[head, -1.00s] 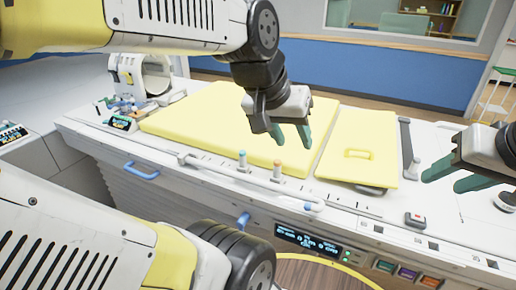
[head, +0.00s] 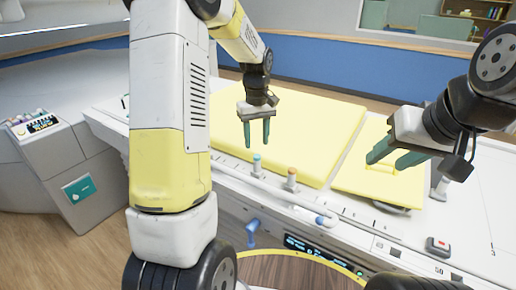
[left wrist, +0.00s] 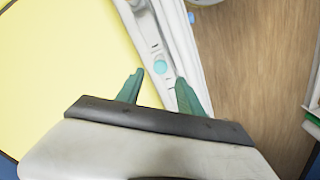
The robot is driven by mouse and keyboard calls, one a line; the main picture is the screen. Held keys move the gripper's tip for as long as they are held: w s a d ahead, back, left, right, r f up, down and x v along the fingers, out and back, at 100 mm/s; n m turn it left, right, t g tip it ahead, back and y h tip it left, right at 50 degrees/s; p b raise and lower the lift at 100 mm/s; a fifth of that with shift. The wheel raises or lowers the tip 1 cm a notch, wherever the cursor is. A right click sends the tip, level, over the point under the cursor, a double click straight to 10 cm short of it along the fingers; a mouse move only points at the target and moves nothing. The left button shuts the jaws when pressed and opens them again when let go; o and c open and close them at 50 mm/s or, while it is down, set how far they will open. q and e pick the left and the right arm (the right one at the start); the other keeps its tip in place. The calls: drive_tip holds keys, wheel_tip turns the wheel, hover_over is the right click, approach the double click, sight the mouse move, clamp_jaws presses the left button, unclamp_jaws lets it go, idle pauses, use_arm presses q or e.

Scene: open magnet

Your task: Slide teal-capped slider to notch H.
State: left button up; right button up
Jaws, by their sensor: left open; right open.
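The teal-capped slider (head: 257,164) stands upright on the rail along the front of the white bench, left of the orange-capped slider (head: 291,177). My left gripper (head: 257,147) is open and empty, fingers pointing down, and overlaps the yellow pad just above the teal cap in the head view. In the left wrist view the teal cap (left wrist: 160,67) shows in the gap between the open fingers (left wrist: 160,78), beyond their tips. The fingers do not visibly touch it. My right gripper (head: 384,162) is open and empty over the small yellow panel. Notch letters are too small to read.
A large yellow pad (head: 300,125) lies behind the rail, and a smaller yellow panel (head: 355,190) with a handle lies to its right. A blue knob (head: 252,226) sticks out of the bench front. A red-buttoned box (head: 438,246) sits at right.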

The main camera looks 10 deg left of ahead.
sight(257, 155)
use_arm(q)
wheel_tip(257, 155, down, 8)
drive_tip(key=shift+r, duration=0.2)
clamp_jaws()
drive_tip(key=shift+r, duration=0.1)
idle(1.4)
